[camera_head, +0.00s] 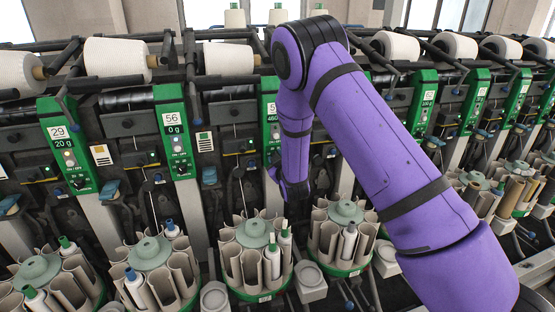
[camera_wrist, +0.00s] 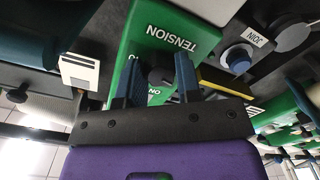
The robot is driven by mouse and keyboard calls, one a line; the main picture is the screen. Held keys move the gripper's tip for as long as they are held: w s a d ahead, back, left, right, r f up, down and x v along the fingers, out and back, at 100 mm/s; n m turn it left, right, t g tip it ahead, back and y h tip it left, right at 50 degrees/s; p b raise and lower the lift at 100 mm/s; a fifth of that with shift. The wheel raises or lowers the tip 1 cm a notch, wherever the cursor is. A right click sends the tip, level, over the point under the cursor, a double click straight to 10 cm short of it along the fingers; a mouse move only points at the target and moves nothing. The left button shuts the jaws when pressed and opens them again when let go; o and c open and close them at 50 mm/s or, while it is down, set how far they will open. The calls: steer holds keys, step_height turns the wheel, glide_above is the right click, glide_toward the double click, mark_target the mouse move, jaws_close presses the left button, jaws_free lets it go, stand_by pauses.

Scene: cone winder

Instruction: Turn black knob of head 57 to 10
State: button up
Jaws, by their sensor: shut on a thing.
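In the head view the green panel of a head whose label starts with 5 (camera_head: 268,108) is mostly hidden behind my purple arm, and its knob is hidden too. In the wrist view the green panel (camera_wrist: 172,18) shows the word TENSION upside down. A dark knob (camera_wrist: 160,76) sits on this panel between the two blue fingers of my gripper (camera_wrist: 159,74). The gripper is shut on the black knob. The knob's pointer and the scale number it faces cannot be read.
The panel of head 56 (camera_head: 176,130) stands to the left, and head 29 (camera_head: 66,145) beyond it. In the wrist view a blue round button (camera_wrist: 238,58) is beside a JOIN label (camera_wrist: 257,38). Round bobbin magazines (camera_head: 255,250) stand below the heads.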

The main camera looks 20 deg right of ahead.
steer(key=o, duration=0.9)
steer(key=shift+s, duration=0.1)
steer(key=s, duration=1)
steer(key=shift+s, duration=0.35)
